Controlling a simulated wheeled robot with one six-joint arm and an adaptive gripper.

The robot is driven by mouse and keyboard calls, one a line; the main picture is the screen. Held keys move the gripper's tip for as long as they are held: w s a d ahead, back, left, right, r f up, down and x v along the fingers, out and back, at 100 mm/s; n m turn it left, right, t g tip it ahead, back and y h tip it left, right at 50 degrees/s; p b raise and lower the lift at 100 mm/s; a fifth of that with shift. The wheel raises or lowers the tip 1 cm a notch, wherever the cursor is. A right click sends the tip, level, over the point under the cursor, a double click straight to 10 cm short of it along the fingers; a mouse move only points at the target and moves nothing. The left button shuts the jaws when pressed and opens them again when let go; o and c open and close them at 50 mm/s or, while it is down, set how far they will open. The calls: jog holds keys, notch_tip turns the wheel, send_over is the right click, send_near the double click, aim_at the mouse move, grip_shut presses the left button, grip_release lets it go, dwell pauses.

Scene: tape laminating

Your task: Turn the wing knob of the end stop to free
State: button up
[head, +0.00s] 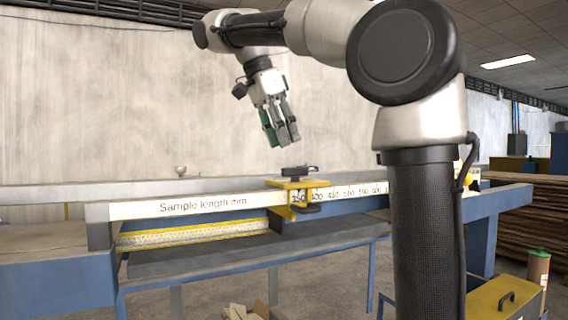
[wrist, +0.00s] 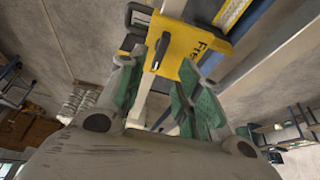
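The end stop (head: 317,184) is a yellow bracket clamped over the ruler beam (head: 205,205), near the 350 and 400 marks. Its black wing knob (head: 299,170) sits on top. My gripper (head: 283,142) hangs above the knob, pointing down, with a gap between them. The dark wing knob (wrist: 160,52) appears as a narrow bar between my green-padded fingertips. My gripper (wrist: 164,62) is open and empty, its fingers apart. Part of the lettering is cut off or blurred.
The blue bench (head: 70,285) carries the beam, with a yellow-edged strip (head: 190,234) below it. Stacked boards (head: 520,210) stand at the right, near a yellow box (head: 505,295) and a green-topped tube (head: 538,265). The space around my gripper is clear.

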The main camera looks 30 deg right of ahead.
aim_at(295, 174)
jog(key=x, duration=0.7)
jog(key=shift+d+f, duration=0.15)
grip_shut()
